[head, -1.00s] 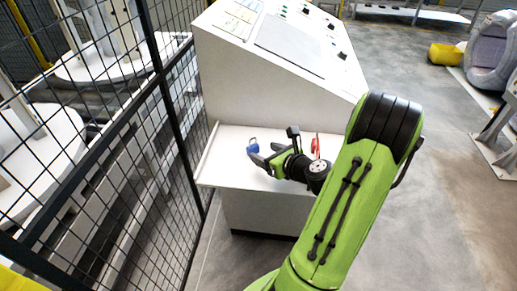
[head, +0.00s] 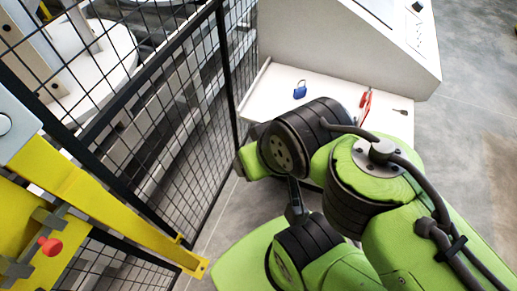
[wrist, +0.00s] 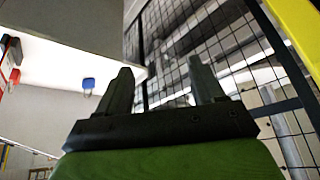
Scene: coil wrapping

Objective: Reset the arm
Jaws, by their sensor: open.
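My gripper (wrist: 160,90) shows in the wrist view with its two dark fingers apart and nothing between them. In the head view my green arm is folded in the lower right, and the gripper's fingers are hidden behind its links. A blue padlock (head: 300,89) lies on the white shelf of the console. It also shows in the wrist view (wrist: 88,83), left of the fingers and apart from them.
The white console (head: 345,40) has a shelf (head: 275,95) with a red item (head: 366,102) and a small dark key-like item (head: 400,111). Black mesh fencing (head: 190,110) stands close on the left. A yellow bar with a red knob (head: 51,246) is at lower left. Grey floor is open at right.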

